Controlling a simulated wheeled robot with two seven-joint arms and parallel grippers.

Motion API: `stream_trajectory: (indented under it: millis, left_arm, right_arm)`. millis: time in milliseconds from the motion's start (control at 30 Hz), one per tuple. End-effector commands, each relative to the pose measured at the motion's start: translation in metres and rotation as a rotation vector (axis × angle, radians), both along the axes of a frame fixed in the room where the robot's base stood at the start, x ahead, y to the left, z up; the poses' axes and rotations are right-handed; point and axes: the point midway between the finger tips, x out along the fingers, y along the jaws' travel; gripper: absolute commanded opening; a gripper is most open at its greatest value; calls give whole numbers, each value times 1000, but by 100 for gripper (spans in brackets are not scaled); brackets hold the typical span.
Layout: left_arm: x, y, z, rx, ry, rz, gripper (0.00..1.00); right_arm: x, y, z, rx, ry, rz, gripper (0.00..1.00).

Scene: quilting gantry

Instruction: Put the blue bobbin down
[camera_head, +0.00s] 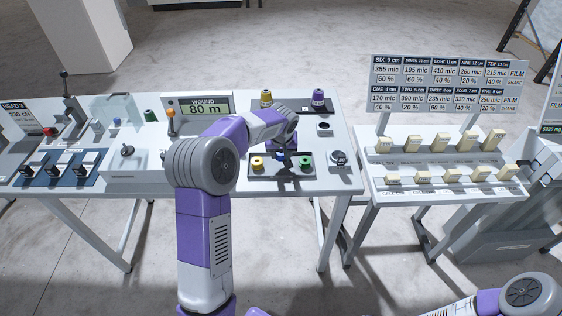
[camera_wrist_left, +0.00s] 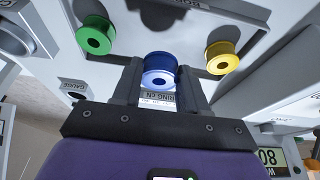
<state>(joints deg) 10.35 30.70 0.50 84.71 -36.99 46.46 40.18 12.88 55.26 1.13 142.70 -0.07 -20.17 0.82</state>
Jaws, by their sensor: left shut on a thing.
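My left gripper (camera_head: 282,149) is shut on the blue bobbin (camera_wrist_left: 160,68), which sits between the two dark fingers in the left wrist view. In the head view the blue bobbin (camera_head: 281,156) is a small patch below the purple wrist, mostly hidden. It is over the middle of a dark tray (camera_head: 281,178), between a yellow bobbin (camera_head: 257,163) on the left and a green bobbin (camera_head: 305,161) on the right. I cannot tell whether it touches the tray. The left wrist view also shows the green bobbin (camera_wrist_left: 95,36) and the yellow bobbin (camera_wrist_left: 222,58). My right gripper is out of view.
Behind, a dark stand holds another yellow bobbin (camera_head: 266,98) and a purple bobbin (camera_head: 318,98). A display reading 80 m (camera_head: 205,107) stands left. A round grey device (camera_head: 338,158) is right of the tray. A second table (camera_head: 385,154) carries several cream blocks.

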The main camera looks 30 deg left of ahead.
Motion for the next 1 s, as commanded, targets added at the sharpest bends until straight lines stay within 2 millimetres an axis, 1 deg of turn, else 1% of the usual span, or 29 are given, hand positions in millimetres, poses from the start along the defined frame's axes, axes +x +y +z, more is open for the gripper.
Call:
stream_trajectory:
  millis: [33, 100, 200, 467, 600, 633, 700, 767, 1000]
  left_arm:
    - [-1, 0, -12, 0, 5, -1, 6]
    - [-1, 0, -24, 0, 5, -1, 6]
    - [-1, 0, -37, 0, 3, -2, 6]
    - [0, 0, -37, 0, 0, -1, 6]
    - [0, 0, -42, 1, 2, -1, 6]
    - [0, 0, -41, 1, 2, -1, 47]
    - [0, 0, -40, 1, 2, -1, 58]
    - [-1, 0, -40, 1, 2, -1, 67]
    - [-1, 0, -40, 1, 2, -1, 68]
  right_arm:
    - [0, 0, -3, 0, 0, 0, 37]
    - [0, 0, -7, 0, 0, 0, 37]
    - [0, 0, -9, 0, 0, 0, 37]
    - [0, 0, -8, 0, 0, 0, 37]
    - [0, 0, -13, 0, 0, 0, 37]
    - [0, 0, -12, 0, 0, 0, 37]
    - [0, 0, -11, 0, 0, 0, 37]
    - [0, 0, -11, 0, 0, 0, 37]
    - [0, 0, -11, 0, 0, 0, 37]
